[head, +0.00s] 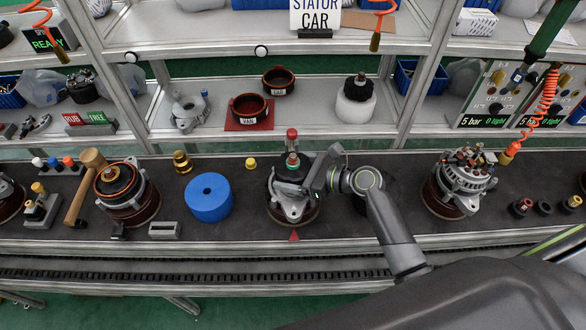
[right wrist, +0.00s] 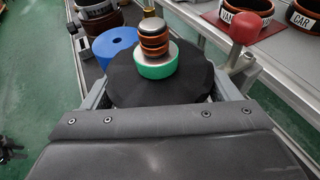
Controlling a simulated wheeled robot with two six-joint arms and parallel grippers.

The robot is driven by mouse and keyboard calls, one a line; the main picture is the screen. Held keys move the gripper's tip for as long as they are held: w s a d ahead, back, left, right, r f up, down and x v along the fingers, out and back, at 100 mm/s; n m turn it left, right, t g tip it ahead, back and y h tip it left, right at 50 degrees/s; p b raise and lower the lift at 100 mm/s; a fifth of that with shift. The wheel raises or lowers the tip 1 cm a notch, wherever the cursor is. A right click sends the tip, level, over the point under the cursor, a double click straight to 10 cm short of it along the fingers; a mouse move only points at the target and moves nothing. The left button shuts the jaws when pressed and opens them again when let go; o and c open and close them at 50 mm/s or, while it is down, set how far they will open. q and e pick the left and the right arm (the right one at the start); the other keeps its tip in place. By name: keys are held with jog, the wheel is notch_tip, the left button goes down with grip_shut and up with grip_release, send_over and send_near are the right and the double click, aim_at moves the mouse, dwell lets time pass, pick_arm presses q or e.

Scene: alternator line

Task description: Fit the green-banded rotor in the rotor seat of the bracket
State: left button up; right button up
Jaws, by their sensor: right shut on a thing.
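The green-banded rotor (head: 292,171) has a dark round body, a green band and copper rings on its shaft. It also shows in the right wrist view (right wrist: 155,66), with its dark body between my fingers. My right gripper (head: 312,182) is shut on the rotor, coming from the right. The grey metal bracket (head: 293,208) stands on a dark round base on the bench, directly below the rotor in the head view. The rotor seat is hidden under the rotor, so I cannot tell how deep the rotor sits. My left gripper is not in view.
A red-knobbed upright (head: 292,135) stands close behind the rotor; its knob (right wrist: 245,28) is near my right finger. A blue cylinder (head: 208,197) and a mallet (head: 84,187) lie left. An assembled alternator (head: 459,180) stands right. The shelf edge runs behind.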

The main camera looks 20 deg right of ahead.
aim_at(296, 162)
jog(key=shift+w+f+b, duration=0.1)
jog(key=shift+f+b, duration=1.05)
jog(key=shift+f, duration=0.45)
dwell(0.4)
jog(key=o, duration=1.8)
jog(key=shift+o, duration=0.8)
jog(key=shift+s+f, duration=0.25)
jog(key=shift+f, duration=0.15)
notch_tip(296, 162, up, 8)
jog(key=p, duration=0.5)
jog(key=shift+r, duration=0.1)
jog(key=b, duration=0.3)
jog(key=shift+w+f, duration=0.1)
jog(key=shift+f, duration=0.25)
jog(key=shift+w+r+b, duration=0.1)
jog(key=shift+r+b, duration=0.15)
jog(key=shift+b, duration=0.15)
notch_tip(296, 162, up, 5)
jog(key=p, duration=0.2)
jog(key=shift+f+p, duration=0.2)
jog(key=shift+p, duration=0.2)
jog(key=shift+r, duration=0.65)
